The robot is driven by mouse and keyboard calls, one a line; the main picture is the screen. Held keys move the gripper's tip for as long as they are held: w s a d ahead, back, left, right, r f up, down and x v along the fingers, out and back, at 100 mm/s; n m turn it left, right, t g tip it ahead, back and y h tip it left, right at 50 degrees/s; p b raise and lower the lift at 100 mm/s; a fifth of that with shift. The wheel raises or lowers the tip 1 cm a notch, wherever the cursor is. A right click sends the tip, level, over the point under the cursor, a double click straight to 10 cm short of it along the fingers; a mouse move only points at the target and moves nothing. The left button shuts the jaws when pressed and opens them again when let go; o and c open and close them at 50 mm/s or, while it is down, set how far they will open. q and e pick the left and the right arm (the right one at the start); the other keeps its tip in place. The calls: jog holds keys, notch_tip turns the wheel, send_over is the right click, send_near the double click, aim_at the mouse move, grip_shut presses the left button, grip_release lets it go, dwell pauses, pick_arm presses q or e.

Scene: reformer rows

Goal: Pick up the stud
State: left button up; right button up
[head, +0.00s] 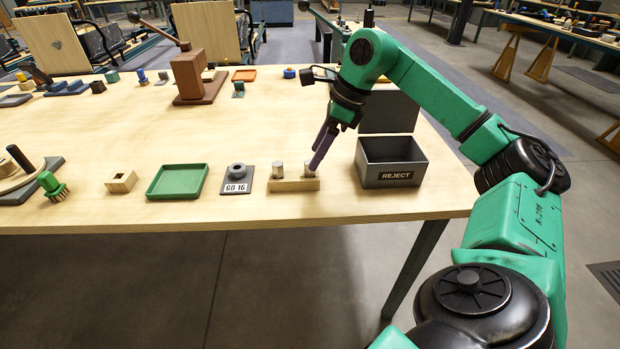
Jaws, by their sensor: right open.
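Two short silvery metal studs stand upright on a pale wooden block (293,185) near the table's front edge. One is the left stud (279,170) and the other is the right stud (308,171). My right gripper (315,164) points down, its purple fingers tilted, with the tips close beside the top of the right stud. It is open. I cannot tell whether the fingers are around the stud or only in front of or behind it. My left gripper is out of view.
A dark grey REJECT box (391,177) stands just right of the block. A GO 16 gauge plate (237,186), a green tray (178,182) and a small wooden block with a hole (121,182) lie to the left. A brown stand (194,80) is farther back. The middle of the table is clear.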

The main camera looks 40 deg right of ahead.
aim_at(310, 173)
jog(key=x, duration=0.3)
jog(key=shift+r, duration=0.1)
grip_shut()
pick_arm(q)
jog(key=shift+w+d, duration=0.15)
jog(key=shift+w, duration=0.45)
